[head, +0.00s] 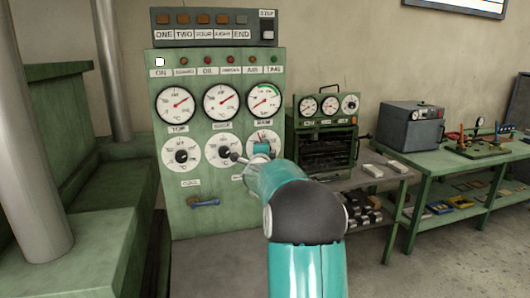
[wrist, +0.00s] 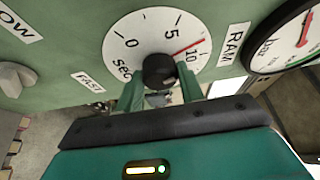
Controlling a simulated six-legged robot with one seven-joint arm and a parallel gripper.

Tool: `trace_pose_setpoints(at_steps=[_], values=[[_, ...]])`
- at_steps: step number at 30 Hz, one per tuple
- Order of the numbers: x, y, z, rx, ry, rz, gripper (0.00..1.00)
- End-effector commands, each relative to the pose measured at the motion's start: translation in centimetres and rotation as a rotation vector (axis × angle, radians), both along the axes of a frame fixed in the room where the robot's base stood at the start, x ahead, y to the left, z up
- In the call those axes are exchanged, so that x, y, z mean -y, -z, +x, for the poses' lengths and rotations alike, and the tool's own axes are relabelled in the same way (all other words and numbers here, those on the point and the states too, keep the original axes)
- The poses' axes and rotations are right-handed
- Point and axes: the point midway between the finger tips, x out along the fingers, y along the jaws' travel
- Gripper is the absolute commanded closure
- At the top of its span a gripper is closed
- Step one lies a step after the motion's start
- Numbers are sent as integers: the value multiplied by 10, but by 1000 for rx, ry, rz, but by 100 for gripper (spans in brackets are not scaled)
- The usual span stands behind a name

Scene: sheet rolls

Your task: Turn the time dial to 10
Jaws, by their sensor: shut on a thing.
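The time dial (wrist: 137,40) is a white disc marked 0, 5, 10 and "sec", with a black knob (wrist: 159,71) at its centre. In the wrist view its red pointer (wrist: 188,49) lies between 5 and 10, close to the 10. My gripper (wrist: 160,84) is shut on the knob, with one green finger on each side. In the head view the dial (head: 257,134) is the right one in the lower row, and my teal arm and gripper (head: 262,149) hide most of it.
Benches with equipment (head: 415,112) stand to the right.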

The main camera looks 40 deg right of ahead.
Motion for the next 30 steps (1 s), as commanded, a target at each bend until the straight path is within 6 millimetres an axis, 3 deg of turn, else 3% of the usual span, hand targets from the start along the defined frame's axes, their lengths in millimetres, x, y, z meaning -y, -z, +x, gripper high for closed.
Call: trace_pose_setpoints(at_steps=[15, 30], values=[[0, -2, 0, 163, -1, 296, 85], [1, -2, 0, 187, 0, 340, 85]])
